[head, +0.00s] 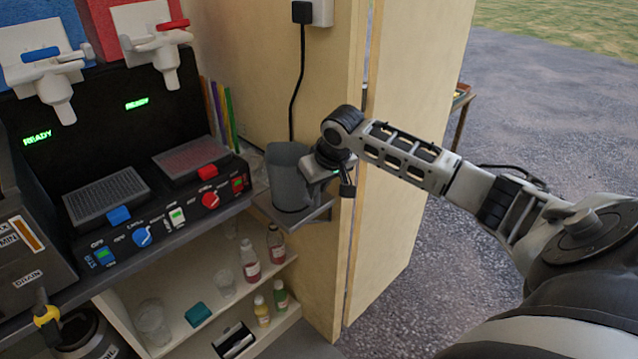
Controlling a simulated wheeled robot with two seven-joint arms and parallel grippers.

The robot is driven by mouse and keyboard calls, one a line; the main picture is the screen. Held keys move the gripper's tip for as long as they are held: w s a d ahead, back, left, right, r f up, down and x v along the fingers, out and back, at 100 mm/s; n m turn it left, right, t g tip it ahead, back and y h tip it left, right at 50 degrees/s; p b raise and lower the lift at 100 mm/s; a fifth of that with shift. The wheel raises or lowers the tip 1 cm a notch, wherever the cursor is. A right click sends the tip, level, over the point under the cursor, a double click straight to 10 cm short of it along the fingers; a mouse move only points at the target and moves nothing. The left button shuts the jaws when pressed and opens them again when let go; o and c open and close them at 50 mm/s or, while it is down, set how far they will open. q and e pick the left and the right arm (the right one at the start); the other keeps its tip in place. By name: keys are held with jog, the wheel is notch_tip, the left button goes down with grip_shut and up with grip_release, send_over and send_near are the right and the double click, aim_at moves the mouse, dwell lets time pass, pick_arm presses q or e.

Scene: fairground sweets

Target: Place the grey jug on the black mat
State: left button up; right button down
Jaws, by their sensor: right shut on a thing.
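The grey jug (288,178) is upright in the middle of the head view, over a small grey ledge (318,212) beside the wooden wall. I cannot tell whether its base touches the ledge. My right gripper (312,172) comes in from the right and is shut on the right side of the jug. The fingers partly merge with the jug in the picture. I cannot make out a black mat in this view. My left gripper is not in view.
Lower shelves (180,325) hold small bottles and clear cups. A wooden door panel (405,140) stands close behind my right arm.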

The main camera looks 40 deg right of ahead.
jog(key=shift+f, duration=0.15)
jog(key=c, duration=1.4)
grip_release()
jog(key=v, duration=1.2)
jog(key=s+a+f+n+t+y, duration=0.1)
jog(key=a+f, duration=0.5)
jog(key=f, duration=0.3)
jog(key=a+f+n+t+y, duration=0.1)
jog(key=a+f+n, duration=0.1)
jog(key=a+f, duration=0.55)
jog(key=s+a+f+t, duration=0.1)
jog(key=s+a+f, duration=0.4)
jog(key=s, duration=0.3)
jog(key=s+a+f+n+t+y, duration=0.1)
jog(key=s+a+f+t, duration=0.1)
jog(key=s+a+f, duration=0.4)
jog(key=shift+s+f+b, duration=0.25)
jog(key=shift+s+b, duration=0.2)
jog(key=shift+s, duration=0.65)
